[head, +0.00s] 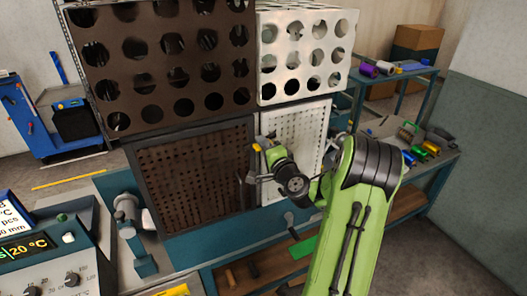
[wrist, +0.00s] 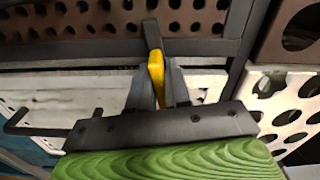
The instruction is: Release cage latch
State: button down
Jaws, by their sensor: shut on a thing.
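The cage has a brown perforated front panel (head: 195,172) at left and a white perforated panel (head: 304,128) at right. A small yellow latch handle (head: 257,147) shows near the seam between them. In the wrist view the yellow handle (wrist: 156,72) stands between my two dark fingers, beside a dark frame bar (wrist: 195,47). My gripper (wrist: 160,88) is shut on it. In the head view my gripper (head: 262,158) is at the seam, and my wrist hides part of the white panel's lower area. The rest of the latch is hidden by the fingers.
A brown box with large holes (head: 165,60) and a white one (head: 305,55) sit above the panels. A control unit (head: 50,255) stands at front left. A bench with coloured parts (head: 425,150) is at right. A blue cart (head: 60,110) stands behind left.

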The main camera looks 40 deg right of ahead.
jog(key=n+b, duration=0.1)
jog(key=b, duration=0.1)
jog(key=n+b, duration=0.2)
jog(key=b, duration=0.1)
jog(key=shift+f+n, duration=0.3)
jog(key=n+b, duration=0.4)
jog(key=b, duration=0.3)
jog(key=shift+n, duration=0.3)
jog(key=n+b, duration=0.4)
jog(key=b, duration=0.2)
jog(key=shift+b, duration=0.4)
jog(key=n+b, duration=0.3)
jog(key=shift+r+b, duration=0.1)
jog(key=shift+b, duration=0.2)
jog(key=shift+r+n, duration=0.1)
jog(key=shift+n, duration=0.4)
jog(key=c, duration=1.2)
grip_release()
jog(key=shift+o, duration=0.2)
